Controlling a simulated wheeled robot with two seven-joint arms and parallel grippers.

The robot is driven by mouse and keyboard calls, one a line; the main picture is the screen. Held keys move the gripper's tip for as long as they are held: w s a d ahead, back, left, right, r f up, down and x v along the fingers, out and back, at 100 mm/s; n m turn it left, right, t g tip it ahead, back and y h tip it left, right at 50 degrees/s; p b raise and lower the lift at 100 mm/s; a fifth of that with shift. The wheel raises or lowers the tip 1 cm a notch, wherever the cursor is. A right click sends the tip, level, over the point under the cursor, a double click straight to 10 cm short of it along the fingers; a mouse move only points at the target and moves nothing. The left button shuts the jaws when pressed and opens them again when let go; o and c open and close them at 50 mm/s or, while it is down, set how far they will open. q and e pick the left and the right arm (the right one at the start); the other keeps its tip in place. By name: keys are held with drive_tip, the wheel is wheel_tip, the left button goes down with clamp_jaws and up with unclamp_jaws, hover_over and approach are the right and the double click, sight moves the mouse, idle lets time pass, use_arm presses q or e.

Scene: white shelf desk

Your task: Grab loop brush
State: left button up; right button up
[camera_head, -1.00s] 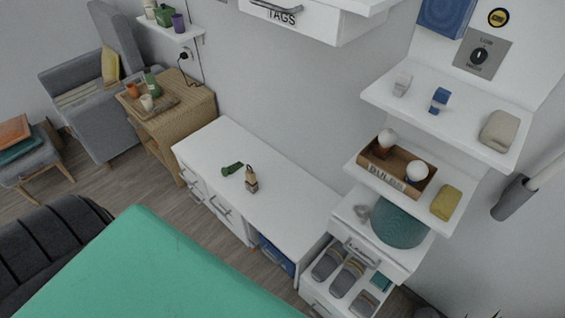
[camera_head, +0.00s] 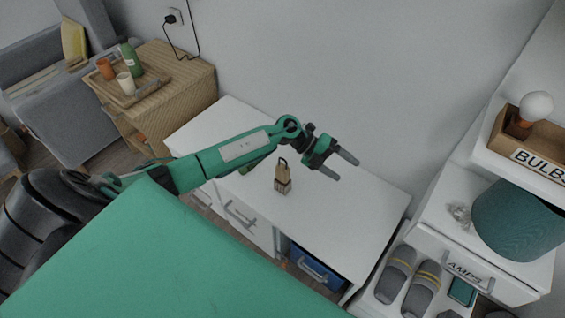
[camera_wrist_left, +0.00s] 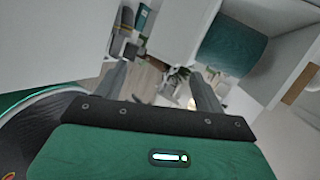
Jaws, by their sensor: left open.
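The loop brush (camera_head: 283,180), a small tan block with a dark loop on top and dark bristles below, stands on the white desk (camera_head: 345,225) in the head view. My left gripper (camera_head: 345,168) is open and empty above the desk, to the right of the brush and apart from it, with its fingers pointing right. In the left wrist view the two fingers of my left gripper (camera_wrist_left: 160,72) are spread with nothing between them. The brush does not show in that view. My right gripper is not in view.
At right stand a shelf unit with a teal basket (camera_head: 515,220), grey slippers (camera_head: 420,290) and a wooden bulb box (camera_head: 535,140). The desk right of the brush is clear.

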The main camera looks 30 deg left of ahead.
use_arm(q)
drive_tip(key=a+m+g+y+b, duration=0.1)
drive_tip(key=a+y+b, duration=0.1)
drive_tip(key=a+y, duration=0.2)
drive_tip(key=a+m+y+b, duration=0.1)
drive_tip(key=a+y, duration=0.3)
drive_tip(key=a, duration=0.4)
drive_tip(key=s+a+m+g+y+b, duration=0.1)
drive_tip(key=a+m+y+b, duration=0.1)
drive_tip(key=a, duration=0.4)
drive_tip(key=shift+r+g+y+b, duration=0.25)
drive_tip(key=shift+g+y+b, duration=0.05)
drive_tip(key=shift+y+b, duration=0.65)
drive_tip(key=shift+a+f+y, duration=0.1)
drive_tip(key=shift+a+y, duration=0.15)
drive_tip(key=shift+a, duration=0.1)
hover_over(283, 167)
wheel_tip(283, 167, down, 8)
drive_tip(key=shift+w+r+b, duration=0.15)
drive_tip(key=shift+b, duration=0.2)
drive_tip(key=shift+a+f+b, duration=0.1)
drive_tip(key=shift+f+b, duration=0.25)
drive_tip(key=shift+f, duration=2.4)
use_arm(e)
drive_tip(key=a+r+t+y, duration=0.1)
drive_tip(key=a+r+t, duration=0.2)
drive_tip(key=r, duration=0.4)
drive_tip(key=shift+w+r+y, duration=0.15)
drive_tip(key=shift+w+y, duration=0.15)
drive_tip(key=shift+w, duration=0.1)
